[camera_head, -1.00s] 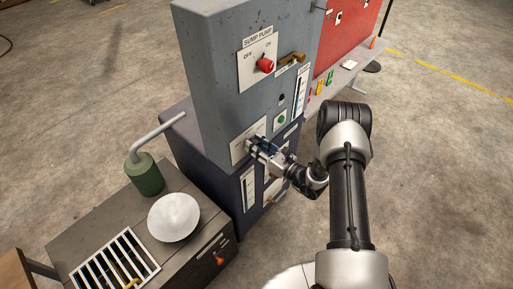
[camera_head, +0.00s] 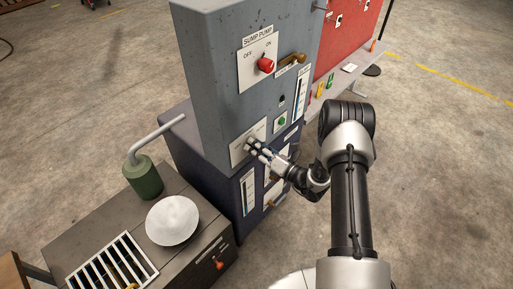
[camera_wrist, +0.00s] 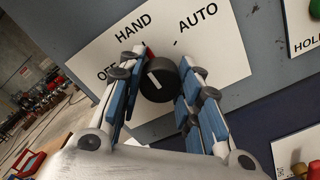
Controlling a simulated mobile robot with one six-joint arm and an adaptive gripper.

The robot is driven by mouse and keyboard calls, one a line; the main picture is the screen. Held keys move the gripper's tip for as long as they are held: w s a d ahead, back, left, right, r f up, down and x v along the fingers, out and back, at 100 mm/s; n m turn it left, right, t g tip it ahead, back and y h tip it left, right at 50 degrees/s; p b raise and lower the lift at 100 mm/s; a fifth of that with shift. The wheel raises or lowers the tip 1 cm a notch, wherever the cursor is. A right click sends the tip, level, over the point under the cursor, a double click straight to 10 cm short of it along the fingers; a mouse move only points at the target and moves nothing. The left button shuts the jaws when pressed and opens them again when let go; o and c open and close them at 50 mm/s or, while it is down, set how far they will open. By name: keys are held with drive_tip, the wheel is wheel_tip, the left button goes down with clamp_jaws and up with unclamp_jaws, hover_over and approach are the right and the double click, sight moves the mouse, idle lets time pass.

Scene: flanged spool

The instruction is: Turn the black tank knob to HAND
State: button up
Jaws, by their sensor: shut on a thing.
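The black tank knob (camera_wrist: 160,82) sits on a white plate (camera_wrist: 90,52) lettered OFF, HAND and AUTO, from left to right in the wrist view. My gripper (camera_wrist: 162,85) is shut on the knob, with one finger on each side. In the head view my gripper (camera_head: 255,147) is at the lower plate (camera_head: 237,152) on the grey cabinet and hides the knob.
A green button (camera_head: 282,120) lies right of my gripper.

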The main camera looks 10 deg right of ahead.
idle(0.4)
drive_tip(key=o, duration=1)
drive_tip(key=shift+o, duration=0.2)
drive_tip(key=shift+s+d, duration=0.1)
drive_tip(key=v, duration=1.1)
drive_tip(key=shift+s+d, duration=0.2)
drive_tip(key=shift+s, duration=0.15)
